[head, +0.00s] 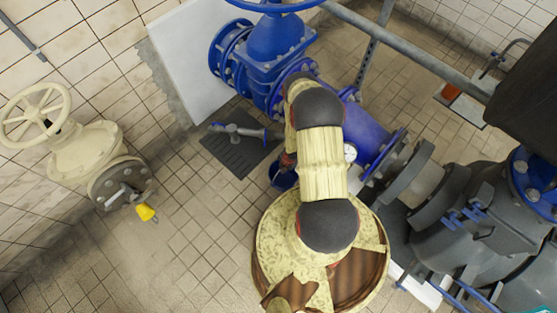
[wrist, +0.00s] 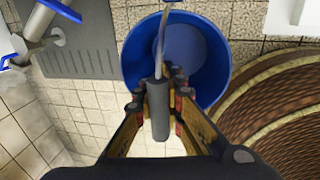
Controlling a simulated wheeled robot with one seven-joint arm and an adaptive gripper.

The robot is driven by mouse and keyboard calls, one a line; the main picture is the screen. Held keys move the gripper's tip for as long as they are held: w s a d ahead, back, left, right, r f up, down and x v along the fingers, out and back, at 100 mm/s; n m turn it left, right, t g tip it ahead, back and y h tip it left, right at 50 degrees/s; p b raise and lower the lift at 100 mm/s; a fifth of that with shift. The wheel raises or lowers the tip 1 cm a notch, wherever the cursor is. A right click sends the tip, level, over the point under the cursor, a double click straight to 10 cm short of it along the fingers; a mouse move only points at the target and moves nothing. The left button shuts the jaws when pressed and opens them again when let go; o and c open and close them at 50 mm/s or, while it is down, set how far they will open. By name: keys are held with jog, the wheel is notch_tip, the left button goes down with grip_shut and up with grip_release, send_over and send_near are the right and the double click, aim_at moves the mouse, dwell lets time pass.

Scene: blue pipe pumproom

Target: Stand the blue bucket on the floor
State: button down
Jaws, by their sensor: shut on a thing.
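The blue bucket (wrist: 196,52) is in the upper middle of the wrist view, its open mouth facing the camera and its inside looking empty. My gripper (wrist: 158,98) is shut on the bucket's handle, a dark grey grip (wrist: 158,112) on a thin metal bail. The bucket's body lies just beyond the fingertips. In the head view only a part of the bucket (head: 282,178) shows, left of my arm, which hides the rest and most of my gripper. Tiled floor (head: 200,235) lies below it; I cannot tell whether the bucket's base touches it.
A dark grey floor plate (head: 236,150) lies left of the bucket, with a blue-handled metal fitting (head: 238,130) over it. Blue pipework (head: 370,140) stands close on the right. A cream valve (head: 88,150) stands far left. Bare floor lies between.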

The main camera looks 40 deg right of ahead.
jog(key=w+d+f+b, duration=0.7)
jog(key=w+f+b, duration=0.4)
jog(key=f, duration=0.1)
jog(key=shift+w+f, duration=0.25)
jog(key=shift+f, duration=0.15)
jog(key=c, duration=1.9)
grip_release()
jog(key=shift+f, duration=0.15)
jog(key=r+p, duration=0.2)
jog(key=r, duration=0.2)
jog(key=s+r+p, duration=0.1)
jog(key=r+p, duration=0.1)
jog(key=r, duration=0.2)
jog(key=s+r+p, duration=0.1)
jog(key=r+p, duration=0.1)
jog(key=r, duration=0.2)
jog(key=shift+s+d, duration=0.1)
jog(key=shift+s, duration=0.1)
